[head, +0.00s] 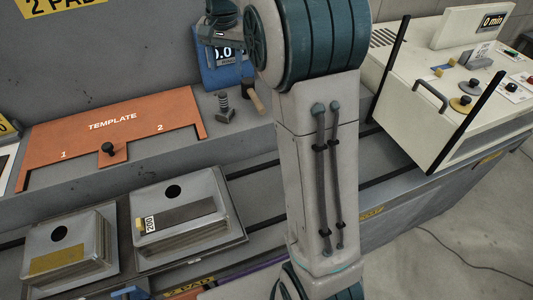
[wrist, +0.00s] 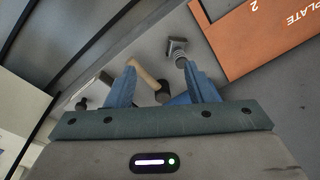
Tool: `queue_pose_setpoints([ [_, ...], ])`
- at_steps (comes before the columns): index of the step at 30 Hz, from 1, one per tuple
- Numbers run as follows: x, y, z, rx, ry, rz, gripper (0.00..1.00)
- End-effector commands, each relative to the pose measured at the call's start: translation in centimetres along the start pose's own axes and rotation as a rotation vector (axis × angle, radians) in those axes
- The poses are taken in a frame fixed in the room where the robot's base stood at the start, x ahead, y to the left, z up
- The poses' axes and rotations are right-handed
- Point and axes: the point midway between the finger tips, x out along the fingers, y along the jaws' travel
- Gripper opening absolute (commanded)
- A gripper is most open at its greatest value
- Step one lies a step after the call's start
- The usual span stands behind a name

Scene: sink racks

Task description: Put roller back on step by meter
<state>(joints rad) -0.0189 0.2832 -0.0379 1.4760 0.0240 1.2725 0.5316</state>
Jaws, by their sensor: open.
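The roller has a wooden handle (head: 256,102) and a dark head, and lies on the grey step (head: 225,128) beside the blue meter (head: 228,74). In the wrist view the roller's handle (wrist: 147,74) and dark head (wrist: 163,92) show between the fingers, with a gap to each side. My gripper (wrist: 158,67) is open and empty, pointing down over the roller. In the head view my arm hides part of the area, and the gripper is above the meter, partly covering it. Whether the fingers are level with the roller is unclear.
A bolt-like metal piece (head: 224,103) stands on the step just left of the roller, close to one finger in the wrist view (wrist: 177,50). An orange template (head: 110,140) leans farther left. A white machine (head: 455,85) stands right.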

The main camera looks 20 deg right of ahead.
Motion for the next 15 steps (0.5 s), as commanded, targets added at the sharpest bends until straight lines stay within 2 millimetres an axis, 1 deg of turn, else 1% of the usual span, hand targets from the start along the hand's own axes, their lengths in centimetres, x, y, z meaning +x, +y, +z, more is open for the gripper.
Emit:
queue_pose_setpoints([
  [1,-0.8,0.8,1.3,-0.025,0.011,-0.008,0.48],
  [6,-2.1,3.2,5.3,-0.118,0.049,-0.029,0.48],
  [10,-2.6,5.2,8.5,-0.189,0.079,-0.041,0.48],
  [15,-2.6,7.8,12.8,-0.285,0.121,-0.053,0.48],
])
